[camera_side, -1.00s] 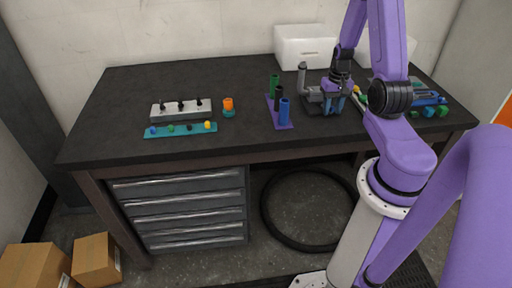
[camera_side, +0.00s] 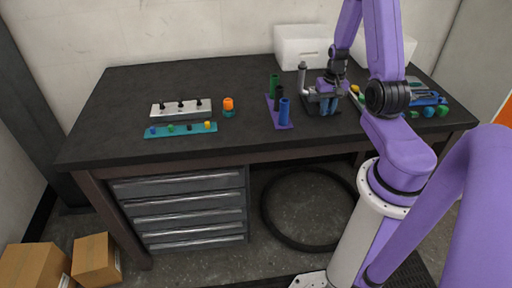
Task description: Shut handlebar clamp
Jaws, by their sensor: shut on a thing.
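The handlebar clamp (camera_side: 311,97) is a grey fixture on a dark base, right of the middle of the workbench. A grey post (camera_side: 302,76) stands upright at its left side. My gripper (camera_side: 328,108), with a purple hand and bluish fingers, points down at the right part of the clamp. It is shut on a part of the clamp. The fingers and hand hide that part, so its exact shape and how far the clamp is closed cannot be told.
A purple rack (camera_side: 278,112) with green, black and blue cylinders stands close left of the clamp. A white bin (camera_side: 303,45) is behind it. Blue and green parts (camera_side: 430,105) lie at the right. The bench (camera_side: 150,85) is clear at the back left.

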